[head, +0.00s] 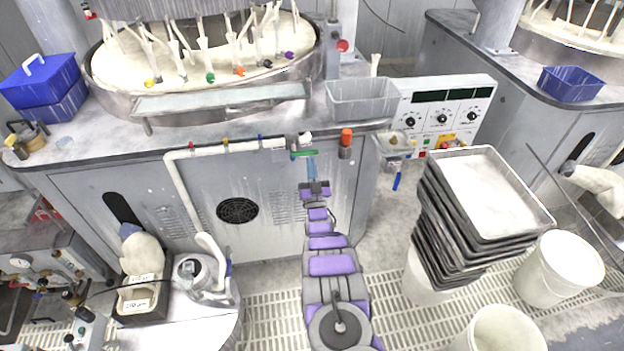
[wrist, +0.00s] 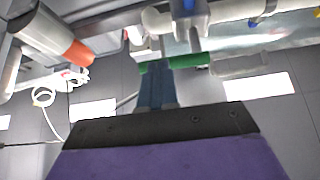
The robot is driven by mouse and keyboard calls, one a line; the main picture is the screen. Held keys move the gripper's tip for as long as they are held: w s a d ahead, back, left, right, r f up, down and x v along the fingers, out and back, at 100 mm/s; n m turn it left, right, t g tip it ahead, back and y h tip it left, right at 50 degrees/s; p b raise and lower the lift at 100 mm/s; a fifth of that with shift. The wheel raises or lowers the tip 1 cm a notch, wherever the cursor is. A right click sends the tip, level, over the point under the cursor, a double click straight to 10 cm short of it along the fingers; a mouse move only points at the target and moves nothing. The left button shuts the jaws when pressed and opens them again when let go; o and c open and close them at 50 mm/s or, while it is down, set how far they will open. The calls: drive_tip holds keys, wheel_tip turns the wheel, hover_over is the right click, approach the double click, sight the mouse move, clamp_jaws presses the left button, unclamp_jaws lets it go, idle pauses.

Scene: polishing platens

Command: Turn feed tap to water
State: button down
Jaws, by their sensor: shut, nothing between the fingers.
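The feed tap has a green lever handle (head: 303,154) and sits at the right end of the white pipe, just under the bench edge. The green handle also shows in the wrist view (wrist: 190,61), lying crosswise at my fingertips. My gripper (head: 311,160) is at the handle, with its blue fingers together and nothing between them. In the wrist view the fingers (wrist: 158,72) reach up to the green bar and overlap it. I cannot tell whether they touch it. Part of the tap body is hidden behind the fingers.
The white pipe (head: 215,148) runs left along the bench front. A control panel (head: 440,115), a blue handle (head: 397,181) and stacked trays (head: 490,190) are to the right. Buckets (head: 560,268) stand on the floor grating.

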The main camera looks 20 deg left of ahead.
drive_tip(key=shift+w+a+r, duration=0.1)
drive_tip(key=shift+r, duration=0.1)
idle(0.3)
